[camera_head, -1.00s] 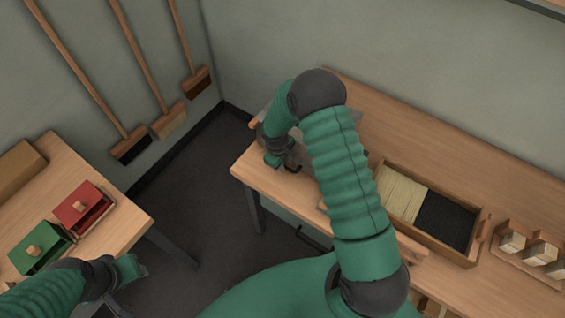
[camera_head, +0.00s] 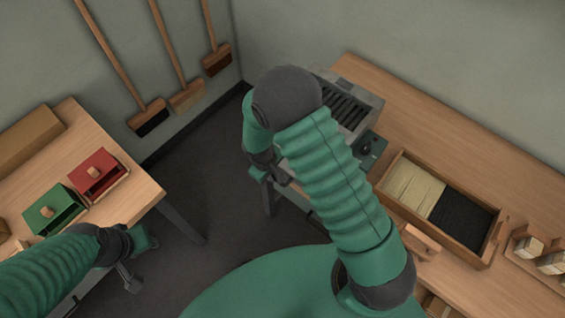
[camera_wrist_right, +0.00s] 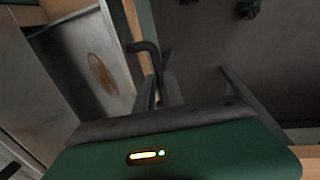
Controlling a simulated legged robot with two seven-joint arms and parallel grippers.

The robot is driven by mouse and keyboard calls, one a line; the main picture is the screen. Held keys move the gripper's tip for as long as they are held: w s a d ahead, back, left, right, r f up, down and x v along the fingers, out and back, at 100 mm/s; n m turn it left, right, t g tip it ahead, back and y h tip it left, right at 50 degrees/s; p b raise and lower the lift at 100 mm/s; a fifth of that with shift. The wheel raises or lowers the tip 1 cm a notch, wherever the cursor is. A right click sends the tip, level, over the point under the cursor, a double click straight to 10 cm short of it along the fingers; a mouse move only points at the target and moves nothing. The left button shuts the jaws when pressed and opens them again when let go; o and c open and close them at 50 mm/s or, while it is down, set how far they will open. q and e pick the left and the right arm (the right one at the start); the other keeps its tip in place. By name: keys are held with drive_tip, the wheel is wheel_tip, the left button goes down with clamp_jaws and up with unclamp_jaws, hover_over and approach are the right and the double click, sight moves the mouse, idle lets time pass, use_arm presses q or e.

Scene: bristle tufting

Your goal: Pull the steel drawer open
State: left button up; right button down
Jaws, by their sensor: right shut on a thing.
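A grey steel unit with dark slots (camera_head: 350,104) stands at the back left of the right bench, partly behind my right arm. In the right wrist view a pale steel panel with a brown oval mark (camera_wrist_right: 92,72) is at the left. My right gripper (camera_head: 262,174) is by that bench's left end. It is shut on a dark bent handle (camera_wrist_right: 146,50), seen in the right wrist view. How far the steel drawer stands out is hidden by my arm. My left gripper (camera_head: 138,260) is apart from all this, by the left bench, with its fingers apart and empty.
A wooden tray (camera_head: 440,207) of pale and black bristles and some small blocks (camera_head: 528,246) are on the right bench. The left bench holds a red box (camera_head: 98,176) and a green box (camera_head: 52,212). Brooms (camera_head: 150,117) hang on the wall. Dark floor is clear between the benches.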

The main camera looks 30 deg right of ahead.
drive_tip(key=shift+a, duration=0.1)
drive_tip(key=c, duration=1.5)
unclamp_jaws()
drive_tip(key=shift+o, duration=0.2)
wheel_tip(320, 180, up, 16)
drive_tip(key=s+a, duration=0.1)
drive_tip(key=a, duration=0.1)
drive_tip(key=shift+a+r, duration=0.25)
drive_tip(key=shift+a, duration=0.1)
drive_tip(key=shift+s, duration=0.15)
drive_tip(key=s+d+m+t+y, duration=0.1)
drive_tip(key=s+d+m, duration=0.3)
drive_tip(key=s, duration=0.5)
drive_tip(key=shift+r+m+t+y, duration=0.3)
drive_tip(key=shift+r+t+y, duration=0.1)
drive_tip(key=shift+r+y, duration=0.1)
